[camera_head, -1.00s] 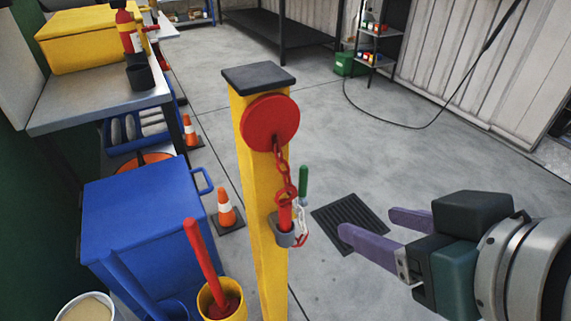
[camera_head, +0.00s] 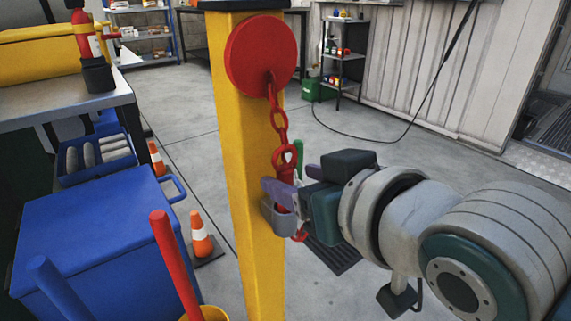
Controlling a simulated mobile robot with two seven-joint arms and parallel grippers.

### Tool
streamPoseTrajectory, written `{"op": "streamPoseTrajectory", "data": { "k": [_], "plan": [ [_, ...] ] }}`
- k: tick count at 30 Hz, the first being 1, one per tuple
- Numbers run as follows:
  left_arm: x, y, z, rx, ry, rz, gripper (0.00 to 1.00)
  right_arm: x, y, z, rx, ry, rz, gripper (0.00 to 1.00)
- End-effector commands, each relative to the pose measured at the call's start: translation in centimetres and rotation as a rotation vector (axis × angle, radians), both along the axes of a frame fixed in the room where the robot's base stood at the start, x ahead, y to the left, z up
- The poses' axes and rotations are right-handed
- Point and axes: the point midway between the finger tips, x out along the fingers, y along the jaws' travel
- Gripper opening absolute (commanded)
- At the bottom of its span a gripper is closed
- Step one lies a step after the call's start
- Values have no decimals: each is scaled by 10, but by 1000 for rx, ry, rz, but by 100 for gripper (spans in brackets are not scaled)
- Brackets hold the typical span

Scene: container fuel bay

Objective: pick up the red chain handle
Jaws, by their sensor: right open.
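The red chain handle (camera_head: 285,172) sits upright in a grey holder (camera_head: 278,219) on the front of the yellow post (camera_head: 245,135). A red chain (camera_head: 277,112) runs up from it to a red disc (camera_head: 262,57) near the post's top. My right gripper (camera_head: 288,184) comes in from the right, open, with its purple fingers at the handle just above the holder. The near finger hides part of the handle; I cannot tell if the fingers touch it. My left gripper is out of view.
A green handle (camera_head: 299,154) stands just behind the right gripper. A blue chest (camera_head: 95,240), a red pole (camera_head: 174,262) and an orange cone (camera_head: 200,236) stand left of the post. A dark floor grate (camera_head: 333,257) lies below my right arm.

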Motion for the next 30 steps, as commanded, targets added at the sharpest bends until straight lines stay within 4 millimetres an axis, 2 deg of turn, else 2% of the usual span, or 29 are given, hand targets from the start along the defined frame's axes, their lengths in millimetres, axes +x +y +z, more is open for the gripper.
{"op": "streamPoseTrajectory", "data": {
  "k": [1, 6, 14, 30],
  "plan": [
    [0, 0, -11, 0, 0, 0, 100, 8, 5, -8, 1, -2, 0, 62],
    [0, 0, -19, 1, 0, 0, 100, 24, 14, -14, 0, 0, 0, 62],
    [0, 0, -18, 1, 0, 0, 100, 26, 15, -14, 0, 1, 0, 62],
    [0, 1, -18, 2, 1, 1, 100, 26, 14, -14, 0, 1, 0, 3]
  ]
}}
